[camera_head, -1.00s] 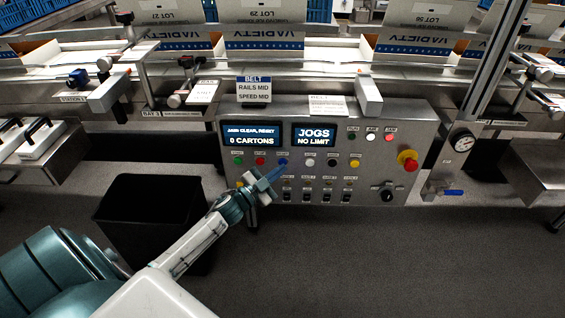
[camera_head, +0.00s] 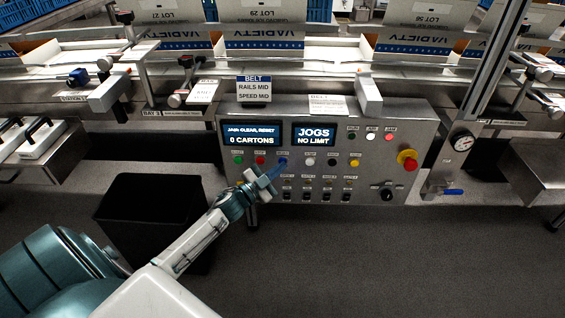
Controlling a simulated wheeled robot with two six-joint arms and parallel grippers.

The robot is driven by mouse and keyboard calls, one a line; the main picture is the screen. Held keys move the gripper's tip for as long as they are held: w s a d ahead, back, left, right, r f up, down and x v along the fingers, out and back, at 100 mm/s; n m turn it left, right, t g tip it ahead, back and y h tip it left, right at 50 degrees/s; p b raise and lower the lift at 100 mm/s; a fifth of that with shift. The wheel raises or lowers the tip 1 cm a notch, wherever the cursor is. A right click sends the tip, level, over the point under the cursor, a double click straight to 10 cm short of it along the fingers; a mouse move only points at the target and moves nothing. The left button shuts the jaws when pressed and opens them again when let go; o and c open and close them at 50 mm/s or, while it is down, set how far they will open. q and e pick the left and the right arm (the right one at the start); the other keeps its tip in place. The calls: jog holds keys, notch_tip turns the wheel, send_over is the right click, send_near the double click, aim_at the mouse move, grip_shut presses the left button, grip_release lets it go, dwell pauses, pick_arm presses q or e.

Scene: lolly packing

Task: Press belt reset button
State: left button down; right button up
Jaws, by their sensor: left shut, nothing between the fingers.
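The control panel (camera_head: 405,130) stands ahead, its left display (camera_head: 251,134) reading what looks like "JAM CLEAR, RESET" and "0 CARTONS". Below the displays is a row of buttons: green (camera_head: 238,160), red (camera_head: 259,160), blue (camera_head: 283,161), white (camera_head: 310,161), black and yellow (camera_head: 354,162). The button labels are too small to read surely. My right gripper is not in view.
A red stop knob on a yellow base (camera_head: 408,160) and a black rotary knob (camera_head: 387,194) are at the panel's right. Small switches sit under the button row. A black bin (camera_head: 150,200) stands on the floor at left. The conveyor with cartons runs behind the panel.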

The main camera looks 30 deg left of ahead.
pick_arm(q)
jog(key=shift+w+a, duration=0.1)
dwell(0.6)
jog(key=shift+s+d, duration=0.5)
jog(key=shift+s, duration=0.3)
jog(key=s+d, duration=0.1)
jog(key=s+p, duration=0.1)
jog(key=s+d, duration=0.1)
jog(key=s, duration=0.1)
jog(key=shift+s+d, duration=0.1)
jog(key=shift+d, duration=0.2)
dwell(0.5)
